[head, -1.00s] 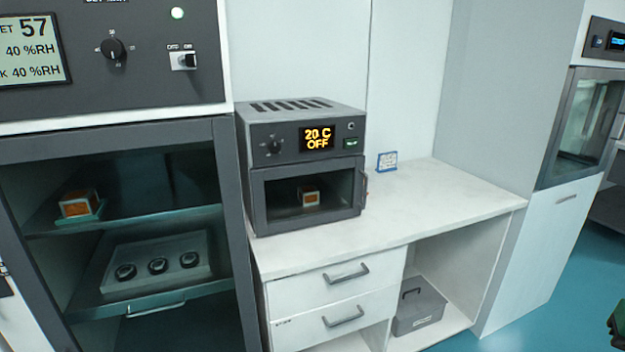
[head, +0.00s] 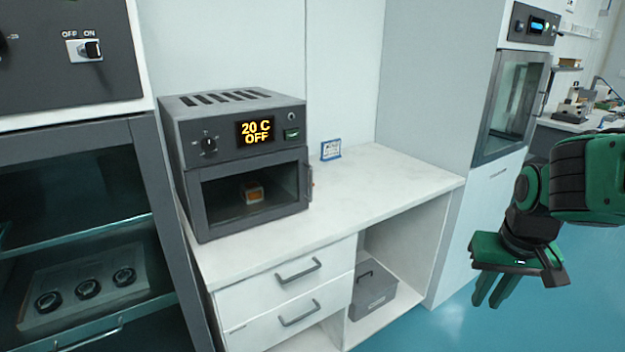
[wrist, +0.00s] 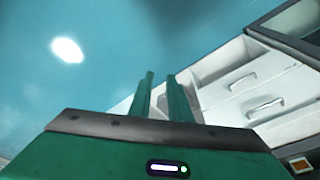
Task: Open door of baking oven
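The baking oven (head: 245,165) is a dark grey box on the white bench, its display reading 20 C OFF. Its windowed door (head: 222,200) is closed, with a handle (head: 309,182) at the door's right edge. A small orange and white block (head: 253,192) shows behind the glass. My green gripper (head: 489,300) hangs at the right of the head view, pointing down over the floor, well away from the oven. In the wrist view its two fingers (wrist: 159,82) stand a little apart with nothing between them.
A tall dark cabinet (head: 150,180) with a glass door stands close to the oven's left. A small blue-framed card (head: 331,150) stands on the bench (head: 400,185). Drawers (head: 285,280) and a grey box (head: 372,290) are below. Open blue floor lies in front.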

